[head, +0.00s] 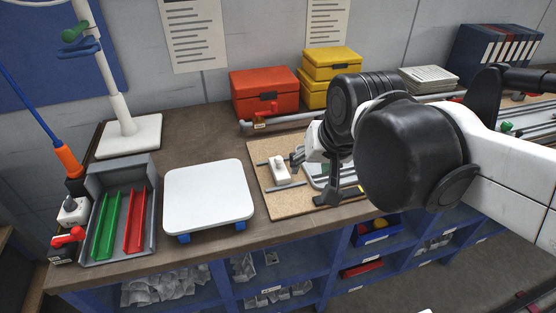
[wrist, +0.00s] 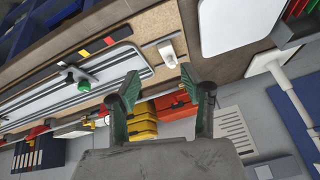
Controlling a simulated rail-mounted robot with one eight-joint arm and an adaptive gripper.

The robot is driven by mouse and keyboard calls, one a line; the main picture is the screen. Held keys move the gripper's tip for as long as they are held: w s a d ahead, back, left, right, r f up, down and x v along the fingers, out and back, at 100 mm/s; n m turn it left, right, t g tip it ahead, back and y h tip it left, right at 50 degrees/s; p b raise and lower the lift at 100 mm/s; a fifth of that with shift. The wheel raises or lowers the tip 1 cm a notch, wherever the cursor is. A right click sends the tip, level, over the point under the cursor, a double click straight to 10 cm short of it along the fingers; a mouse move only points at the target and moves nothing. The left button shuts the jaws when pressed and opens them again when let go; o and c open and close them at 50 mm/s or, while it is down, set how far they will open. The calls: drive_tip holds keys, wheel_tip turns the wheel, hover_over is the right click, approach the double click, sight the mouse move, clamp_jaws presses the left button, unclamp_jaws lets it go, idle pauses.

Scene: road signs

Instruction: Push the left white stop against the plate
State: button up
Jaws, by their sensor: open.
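The left white stop (head: 281,170) is a small white block standing on the cork-coloured board (head: 262,196) on the workbench. In the wrist view the stop (wrist: 167,54) appears beyond my fingertips, with nothing between the fingers. My gripper (wrist: 160,77) is open, its two green-and-dark fingers apart. The pale plate (wrist: 112,70) lies on the board beside the stop, with a bare gap between them. In the head view my arm hides much of the plate and most of my gripper.
A white square tray (head: 208,194) on blue feet stands left of the board. A grey bin (head: 92,220) holds green and red strips. Red (head: 264,92) and yellow (head: 331,64) boxes stand behind. A green knob (wrist: 84,85) rises near the plate.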

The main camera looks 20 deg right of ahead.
drive_tip(key=w+m+g, duration=0.2)
drive_tip(key=w+m, duration=0.2)
drive_tip(key=w, duration=0.6)
drive_tip(key=m+g+y, duration=0.1)
drive_tip(key=m+g, duration=0.1)
drive_tip(key=m, duration=0.3)
approach(279, 157)
drive_tip(key=x, duration=1.1)
drive_tip(key=shift+f+p, duration=0.15)
drive_tip(key=shift+p, duration=0.15)
clamp_jaws()
